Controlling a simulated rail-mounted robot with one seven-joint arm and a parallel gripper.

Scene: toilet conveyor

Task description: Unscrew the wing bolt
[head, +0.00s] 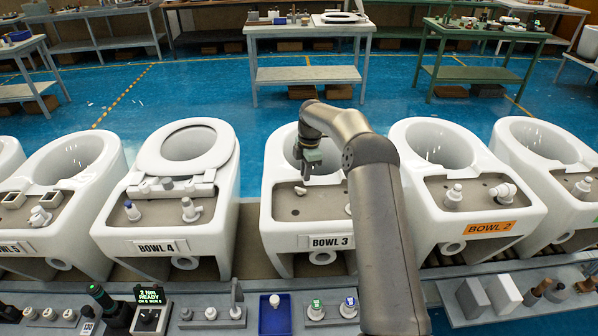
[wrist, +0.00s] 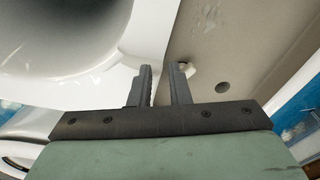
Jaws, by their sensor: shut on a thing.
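My gripper (head: 306,176) is down at the grey deck of Bowl 3 (head: 275,235), just in front of the bowl opening. A small white wing bolt (head: 301,190) shows on the deck right below the fingertips. In the wrist view my gripper's two dark fingers (wrist: 163,72) are a narrow gap apart, and a white piece of the bolt (wrist: 188,68) shows at the tip of the right finger. The fingers are shut on the bolt, but they hide most of it, and its grip point is hard to make out.
My arm covers the right part of Bowl 3. A round hole (wrist: 222,87) lies in the deck beside the fingers. Bowl 4 (head: 110,230) and Bowl 2 (head: 520,225) stand on either side. A shelf in front holds a blue tray (head: 274,325) and several fittings.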

